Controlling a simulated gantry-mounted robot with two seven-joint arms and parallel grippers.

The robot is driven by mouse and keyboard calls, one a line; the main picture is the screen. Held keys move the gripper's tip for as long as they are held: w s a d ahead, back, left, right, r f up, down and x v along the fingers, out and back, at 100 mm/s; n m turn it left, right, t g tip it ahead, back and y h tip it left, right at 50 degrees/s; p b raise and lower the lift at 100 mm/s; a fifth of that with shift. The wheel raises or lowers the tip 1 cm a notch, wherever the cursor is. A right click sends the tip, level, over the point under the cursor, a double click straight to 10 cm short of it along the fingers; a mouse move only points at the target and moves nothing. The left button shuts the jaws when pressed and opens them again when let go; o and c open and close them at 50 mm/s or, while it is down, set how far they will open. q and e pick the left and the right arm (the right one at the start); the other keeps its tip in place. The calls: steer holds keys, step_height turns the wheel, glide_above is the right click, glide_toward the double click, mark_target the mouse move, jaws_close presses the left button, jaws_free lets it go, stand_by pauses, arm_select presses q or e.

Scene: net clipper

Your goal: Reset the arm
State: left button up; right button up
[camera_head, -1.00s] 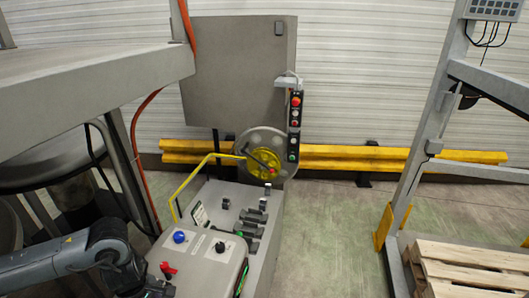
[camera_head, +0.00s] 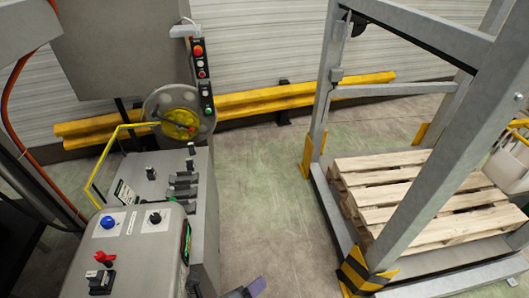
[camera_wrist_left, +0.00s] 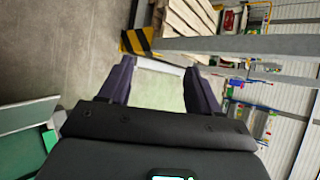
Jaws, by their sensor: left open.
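My left gripper (camera_head: 246,290) shows only in part at the bottom edge of the head view, as dark and purple finger pieces. In the left wrist view the left gripper (camera_wrist_left: 160,82) has its two purple fingers spread apart. A pale greenish patch shows between them; I cannot tell what it is. The fingers point toward the steel frame and a wooden pallet (camera_wrist_left: 192,25). In the head view the gripper is to the right of the grey control cabinet's base, with open floor beyond it. My right gripper is not in view.
A control box (camera_head: 140,245) with blue, black and red knobs stands left. Behind it are a yellow-hubbed wheel (camera_head: 178,118) and button panel (camera_head: 201,75). A steel frame (camera_head: 440,180) surrounds the pallet (camera_head: 420,195) at right. Floor (camera_head: 262,190) between them is clear.

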arm_select(q)
steer(key=s+a+f+n+g+y, duration=0.3)
steer(key=s+a+n, duration=0.4)
steer(key=n, duration=0.7)
steer(key=s+a+f+n+g+y, duration=0.1)
steer(key=s+a+f+n+y, duration=0.35)
steer(key=a+n, duration=0.7)
step_height(320, 180, up, 15)
steer(key=s+d+n+h+p, duration=0.1)
steer(key=s+n+p, duration=0.1)
steer(key=p, duration=1.3)
steer(key=shift+d+n+g+p, duration=0.25)
steer(key=shift+n+g+p, duration=0.15)
steer(key=shift+n, duration=0.35)
steer(key=shift+s+f+h, duration=0.1)
steer(key=shift+f+h, duration=0.05)
steer(key=shift+h, duration=0.1)
